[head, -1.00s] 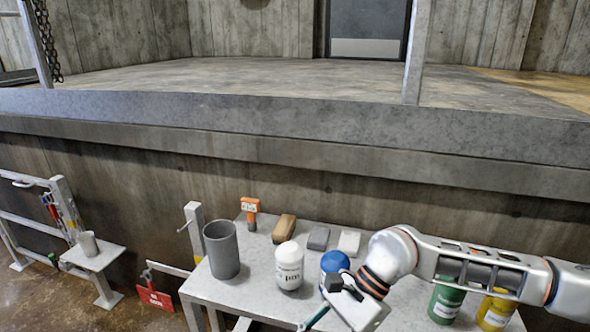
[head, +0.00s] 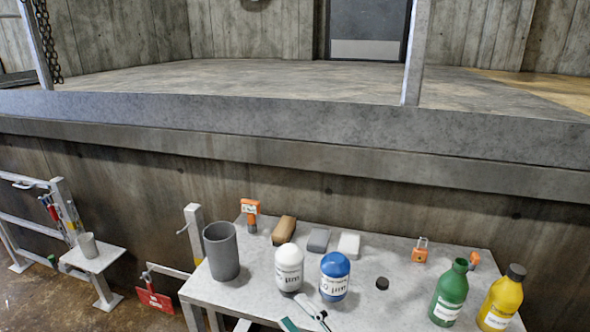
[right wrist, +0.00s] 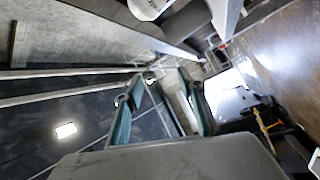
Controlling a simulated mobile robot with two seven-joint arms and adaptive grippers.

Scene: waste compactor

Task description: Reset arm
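My right gripper (head: 303,320) shows only as fingertips at the bottom edge of the head view, low in front of the table's white and blue containers. In the right wrist view its two teal-padded fingers (right wrist: 160,108) stand apart with nothing held between them. The rest of my right arm is out of the head view. My left gripper is in neither view.
The grey table (head: 235,293) holds a grey cup (head: 222,252), a white container (head: 289,268), a blue one (head: 335,277), an open green bottle (head: 448,295), a yellow bottle (head: 501,300), a black cap (head: 382,284) and an orange padlock (head: 420,251). A concrete ledge (head: 300,130) rises behind.

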